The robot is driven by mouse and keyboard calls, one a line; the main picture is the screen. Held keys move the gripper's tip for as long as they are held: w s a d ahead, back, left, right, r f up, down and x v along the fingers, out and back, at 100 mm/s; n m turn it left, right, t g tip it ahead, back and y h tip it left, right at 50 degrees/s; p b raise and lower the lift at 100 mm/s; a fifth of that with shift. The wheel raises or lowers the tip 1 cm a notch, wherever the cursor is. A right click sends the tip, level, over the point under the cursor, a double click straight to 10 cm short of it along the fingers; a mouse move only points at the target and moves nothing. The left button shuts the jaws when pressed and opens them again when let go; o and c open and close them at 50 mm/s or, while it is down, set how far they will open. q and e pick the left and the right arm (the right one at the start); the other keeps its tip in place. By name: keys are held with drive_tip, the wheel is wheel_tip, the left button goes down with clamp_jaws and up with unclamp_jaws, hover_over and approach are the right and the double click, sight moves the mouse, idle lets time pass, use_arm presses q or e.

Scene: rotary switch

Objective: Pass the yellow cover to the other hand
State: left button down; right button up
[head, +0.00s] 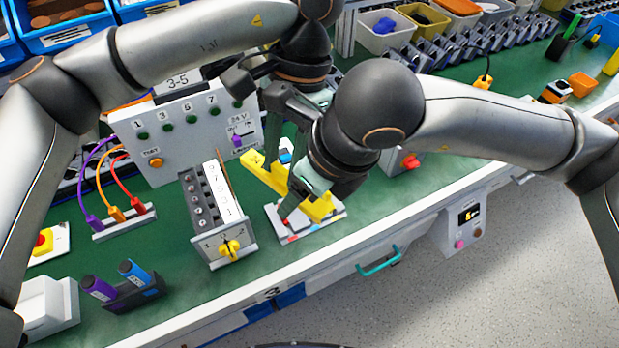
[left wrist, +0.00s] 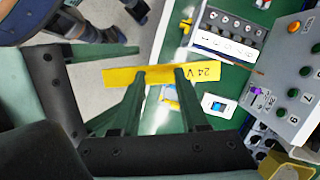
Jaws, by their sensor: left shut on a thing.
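The yellow cover (left wrist: 207,75) is a long strip marked "24 V". In the left wrist view it lies across the tips of my left gripper (left wrist: 160,74), which is shut on it. My right gripper (left wrist: 120,88) comes in from the left there, its fingers spread apart around the cover's left end. In the head view the cover (head: 318,208) is partly hidden behind my right gripper (head: 294,204). My left gripper (head: 280,160) reaches down behind it. I cannot tell whether the right fingers touch the cover.
A switch block with a yellow rotary knob (head: 230,248) stands left of the grippers. Behind it is a grey panel (head: 165,145) with green buttons. A small plate (head: 290,233) lies under the cover. Cables (head: 116,213) stand at left. Bare green bench shows near the front edge.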

clamp_jaws()
idle(0.6)
use_arm(q)
drive_tip(key=shift+c, duration=1.7)
unclamp_jaws()
drive_tip(key=shift+r, duration=0.1)
drive_tip(key=v, duration=1.1)
drive_tip(key=shift+r, duration=0.4)
